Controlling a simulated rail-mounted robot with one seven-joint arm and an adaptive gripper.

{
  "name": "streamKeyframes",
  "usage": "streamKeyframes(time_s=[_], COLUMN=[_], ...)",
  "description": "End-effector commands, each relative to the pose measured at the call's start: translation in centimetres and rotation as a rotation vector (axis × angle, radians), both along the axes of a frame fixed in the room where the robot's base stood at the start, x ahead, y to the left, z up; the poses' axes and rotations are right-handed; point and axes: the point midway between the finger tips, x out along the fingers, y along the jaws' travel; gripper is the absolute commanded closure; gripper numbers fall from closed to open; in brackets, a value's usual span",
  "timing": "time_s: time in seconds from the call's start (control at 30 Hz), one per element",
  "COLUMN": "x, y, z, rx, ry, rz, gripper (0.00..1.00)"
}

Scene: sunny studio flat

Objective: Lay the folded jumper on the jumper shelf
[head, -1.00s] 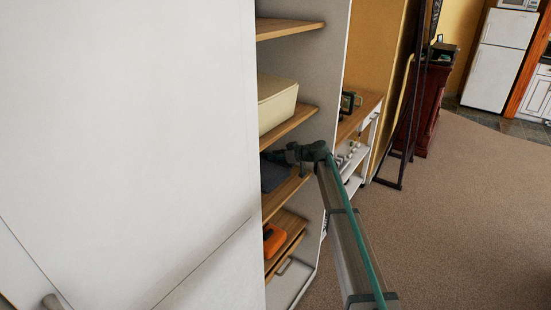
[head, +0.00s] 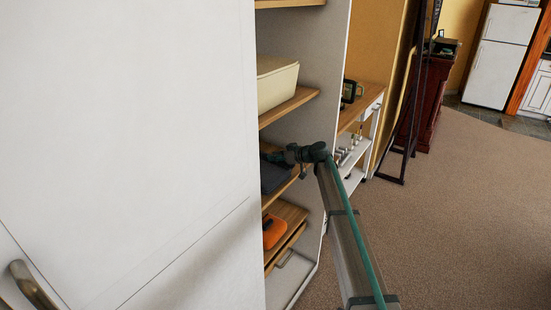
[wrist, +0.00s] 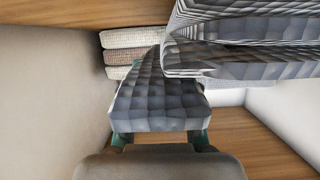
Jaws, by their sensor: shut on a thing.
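In the wrist view my gripper (wrist: 159,140), with green fingertips, is shut on a dark grey checked folded jumper (wrist: 160,98). A second bulky piece of similar grey checked cloth (wrist: 240,55) fills the upper right; I cannot tell if it is part of the same jumper. In the head view my gripper (head: 280,157) reaches left into the open cabinet, and the dark jumper (head: 273,177) shows below it, partly hidden by the cabinet's white front. It is close to the wooden middle shelf (head: 285,190); whether it touches is unclear.
A cream box (head: 278,84) stands on the shelf above, and an orange item (head: 273,232) lies below. In the wrist view a stack of folded light knits (wrist: 132,55) is at the back, and bare wood (wrist: 245,140) shows at lower right. A white side panel (head: 325,70) bounds the opening.

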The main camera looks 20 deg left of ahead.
Motion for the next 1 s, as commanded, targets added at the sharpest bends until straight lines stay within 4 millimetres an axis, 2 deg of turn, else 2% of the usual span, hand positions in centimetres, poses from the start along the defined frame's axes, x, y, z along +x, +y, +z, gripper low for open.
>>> streamKeyframes(time_s=[1.0], x=[0.00], y=[0.02], z=[-1.00], rx=[0.001], ry=[0.001], rz=[-0.001], gripper=[1.00])
